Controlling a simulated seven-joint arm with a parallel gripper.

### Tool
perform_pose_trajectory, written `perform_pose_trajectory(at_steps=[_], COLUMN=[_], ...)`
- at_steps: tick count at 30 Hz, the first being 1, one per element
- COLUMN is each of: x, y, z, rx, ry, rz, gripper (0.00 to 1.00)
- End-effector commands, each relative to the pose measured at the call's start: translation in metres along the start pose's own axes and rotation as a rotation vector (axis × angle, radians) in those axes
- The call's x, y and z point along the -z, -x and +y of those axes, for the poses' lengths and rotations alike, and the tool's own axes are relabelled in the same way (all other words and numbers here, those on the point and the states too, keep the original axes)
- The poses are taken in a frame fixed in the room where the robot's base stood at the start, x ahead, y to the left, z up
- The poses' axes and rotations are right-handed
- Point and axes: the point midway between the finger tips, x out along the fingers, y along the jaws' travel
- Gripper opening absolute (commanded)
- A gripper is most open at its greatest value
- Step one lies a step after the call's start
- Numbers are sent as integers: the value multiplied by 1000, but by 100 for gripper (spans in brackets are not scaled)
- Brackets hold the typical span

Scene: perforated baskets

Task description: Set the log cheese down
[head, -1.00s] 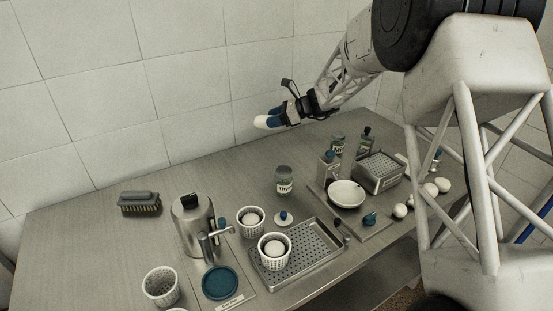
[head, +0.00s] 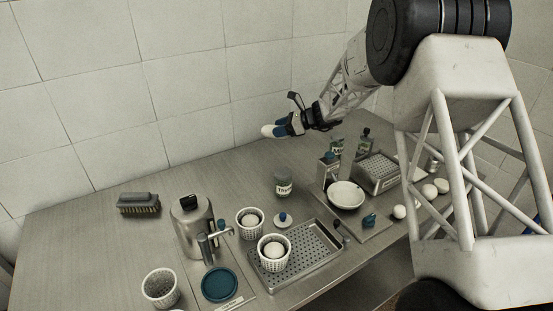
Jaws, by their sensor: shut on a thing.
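The log cheese (head: 267,131) is a small white rounded piece at the end of my gripper (head: 280,130). My gripper has blue fingertips and is shut on the cheese. It holds the cheese in the air over the back of the steel table (head: 95,235), near the tiled wall. The fingers hide part of the cheese. There is a visible gap between the cheese and the things on the table.
A perforated tray (head: 325,262) with a white basket (head: 273,254) is at the front. Another basket (head: 250,224), a jar (head: 283,184), a metal canister (head: 190,228) and a brush (head: 138,204) stand around. A white bowl (head: 346,196) is at right.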

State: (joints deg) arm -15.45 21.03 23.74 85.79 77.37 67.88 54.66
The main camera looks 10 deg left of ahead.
Motion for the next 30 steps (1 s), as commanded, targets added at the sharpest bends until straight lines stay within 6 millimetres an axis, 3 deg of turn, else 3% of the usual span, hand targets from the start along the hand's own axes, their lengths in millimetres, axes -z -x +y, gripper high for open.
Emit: perform_pose_trajectory(at_steps=[15, 30], x=[51, 59], y=[-22, -26], z=[-1, -1], rx=[-1, 0], ry=[-2, 0], rz=[0, 0], gripper=[22, 22])
